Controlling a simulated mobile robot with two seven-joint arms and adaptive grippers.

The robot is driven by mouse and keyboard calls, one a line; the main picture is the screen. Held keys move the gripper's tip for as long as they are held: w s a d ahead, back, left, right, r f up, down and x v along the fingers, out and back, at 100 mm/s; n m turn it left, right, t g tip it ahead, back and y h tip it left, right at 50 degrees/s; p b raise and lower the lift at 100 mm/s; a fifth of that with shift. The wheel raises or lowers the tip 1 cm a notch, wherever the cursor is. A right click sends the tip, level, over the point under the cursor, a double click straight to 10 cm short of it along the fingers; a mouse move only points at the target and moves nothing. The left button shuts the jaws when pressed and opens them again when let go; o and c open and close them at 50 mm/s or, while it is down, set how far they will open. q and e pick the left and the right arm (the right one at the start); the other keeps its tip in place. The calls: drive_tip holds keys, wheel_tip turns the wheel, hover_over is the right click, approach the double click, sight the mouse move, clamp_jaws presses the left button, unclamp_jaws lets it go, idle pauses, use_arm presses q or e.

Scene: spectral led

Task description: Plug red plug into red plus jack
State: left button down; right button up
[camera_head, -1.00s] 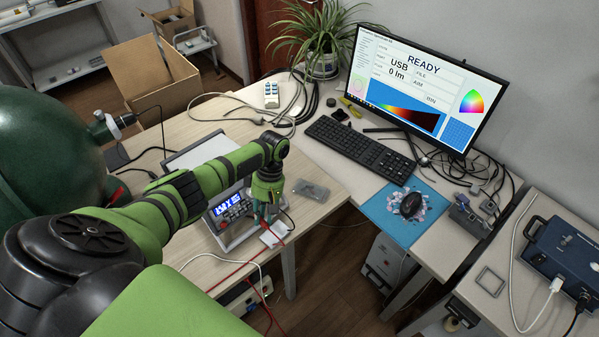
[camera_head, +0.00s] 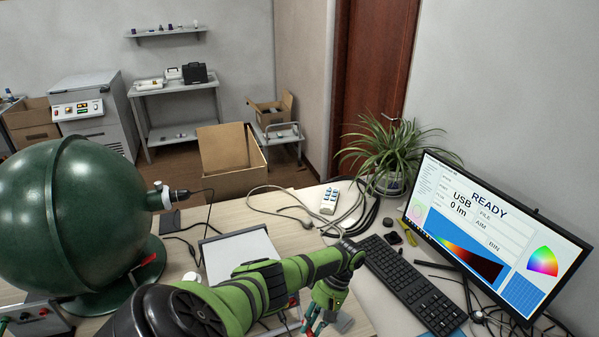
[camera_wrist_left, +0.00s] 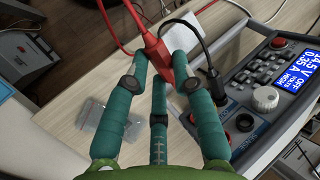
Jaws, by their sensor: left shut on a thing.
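In the left wrist view, my left gripper (camera_wrist_left: 155,65) is shut on a red plug (camera_wrist_left: 152,46) with red cable running off its far end. The plug is held above the table, apart from the power supply (camera_wrist_left: 275,75). The supply has a blue display, knobs and a row of jacks. A red jack (camera_wrist_left: 193,118) is partly hidden behind a finger, so I cannot read its sign. A black jack (camera_wrist_left: 244,122) lies to its right. In the head view, my left gripper (camera_head: 318,318) is at the bottom edge and the plug is hard to make out. My right gripper is not in view.
A black cable (camera_wrist_left: 208,50) runs close beside the supply front. In the head view, a large green sphere (camera_head: 75,215) stands left, with a keyboard (camera_head: 415,285) and monitor (camera_head: 490,240) right.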

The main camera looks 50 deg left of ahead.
use_arm(q)
drive_tip(key=a+b, duration=0.1)
drive_tip(key=w+a+b, duration=0.1)
drive_tip(key=a+b, duration=0.1)
drive_tip(key=a+f+b, duration=0.1)
drive_tip(key=a+b, duration=0.1)
drive_tip(key=shift+w+a+f, duration=0.1)
drive_tip(key=shift+w+a, duration=0.05)
drive_tip(key=shift+w, duration=0.05)
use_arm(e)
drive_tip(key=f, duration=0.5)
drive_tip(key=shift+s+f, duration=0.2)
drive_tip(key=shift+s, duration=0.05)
use_arm(q)
drive_tip(key=c, duration=1.7)
unclamp_jaws()
clamp_jaws()
